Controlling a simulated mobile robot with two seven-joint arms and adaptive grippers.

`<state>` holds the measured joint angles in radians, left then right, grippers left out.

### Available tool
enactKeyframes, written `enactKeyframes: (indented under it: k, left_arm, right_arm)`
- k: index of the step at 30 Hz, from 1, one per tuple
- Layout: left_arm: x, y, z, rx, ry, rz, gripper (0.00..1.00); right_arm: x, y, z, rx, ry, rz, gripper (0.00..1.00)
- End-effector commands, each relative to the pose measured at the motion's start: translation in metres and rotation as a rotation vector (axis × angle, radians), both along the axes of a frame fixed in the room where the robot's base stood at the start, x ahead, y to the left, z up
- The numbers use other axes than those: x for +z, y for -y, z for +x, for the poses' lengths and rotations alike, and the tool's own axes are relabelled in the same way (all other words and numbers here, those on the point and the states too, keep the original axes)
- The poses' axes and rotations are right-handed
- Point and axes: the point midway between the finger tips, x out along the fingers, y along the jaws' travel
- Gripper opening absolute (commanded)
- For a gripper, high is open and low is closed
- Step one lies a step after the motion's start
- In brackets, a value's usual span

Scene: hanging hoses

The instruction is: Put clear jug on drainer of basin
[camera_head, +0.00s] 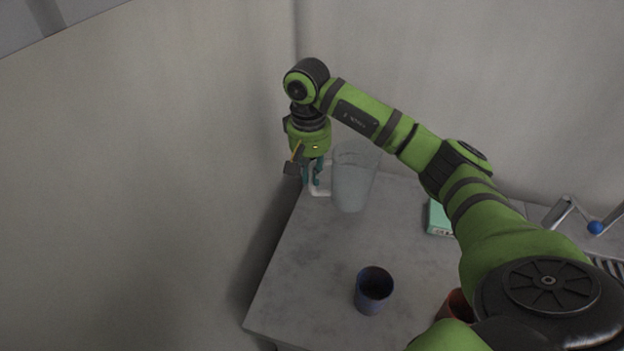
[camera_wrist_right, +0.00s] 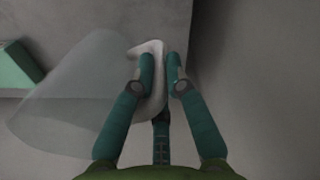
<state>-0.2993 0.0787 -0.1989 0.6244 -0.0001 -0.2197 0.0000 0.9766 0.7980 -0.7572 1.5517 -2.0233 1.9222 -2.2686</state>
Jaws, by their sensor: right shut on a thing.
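The clear jug (camera_head: 354,178) is a tall see-through vessel with a white handle, near the far left corner of the grey table. In the right wrist view the jug (camera_wrist_right: 75,95) lies to the left and its white handle (camera_wrist_right: 150,48) runs between the fingers. My right gripper (camera_head: 315,181) points down at the jug's left side and is shut on the handle; it also shows in the right wrist view (camera_wrist_right: 160,75). The basin's drainer shows only as a dark ribbed strip (camera_head: 608,265) at the right edge, partly hidden by my arm. My left gripper is not in view.
A dark blue cup (camera_head: 374,290) stands near the table's front. A reddish cup (camera_head: 456,304) is partly behind my arm. A green box (camera_head: 438,218) sits right of the jug. A tap with a blue knob (camera_head: 595,227) is at right. Walls are close at left and back.

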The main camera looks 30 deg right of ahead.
Motion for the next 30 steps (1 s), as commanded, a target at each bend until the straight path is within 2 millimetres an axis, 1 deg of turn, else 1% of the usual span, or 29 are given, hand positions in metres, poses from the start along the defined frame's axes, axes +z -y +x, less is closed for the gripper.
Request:
enactKeyframes:
  k: [3,7,10,16,19,20,21,30]
  left_arm:
    - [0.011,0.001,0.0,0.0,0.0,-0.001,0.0]
    - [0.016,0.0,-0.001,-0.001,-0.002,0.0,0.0]
    - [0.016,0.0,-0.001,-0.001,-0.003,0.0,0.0]
    - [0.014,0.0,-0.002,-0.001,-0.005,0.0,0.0]
    - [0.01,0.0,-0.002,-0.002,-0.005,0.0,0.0]
    - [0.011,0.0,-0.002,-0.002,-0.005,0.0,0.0]
    - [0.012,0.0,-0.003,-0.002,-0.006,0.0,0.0]
    - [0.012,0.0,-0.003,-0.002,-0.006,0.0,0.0]
  right_arm:
    - [-0.017,0.0,-0.002,-0.001,-0.009,0.0,0.0]
    - [-0.032,0.0,-0.001,0.001,-0.004,0.001,0.0]
    - [-0.037,0.0,-0.001,0.0,-0.001,-0.001,0.0]
    - [-0.037,0.0,0.0,0.0,0.0,-0.001,0.0]
    - [-0.041,0.001,0.0,0.001,0.0,-0.001,0.0]
    - [-0.04,0.001,-0.001,0.001,-0.001,-0.001,0.22]
    - [-0.039,0.001,-0.001,0.001,-0.001,-0.001,0.38]
    - [-0.039,0.001,-0.001,0.001,-0.001,-0.001,0.38]
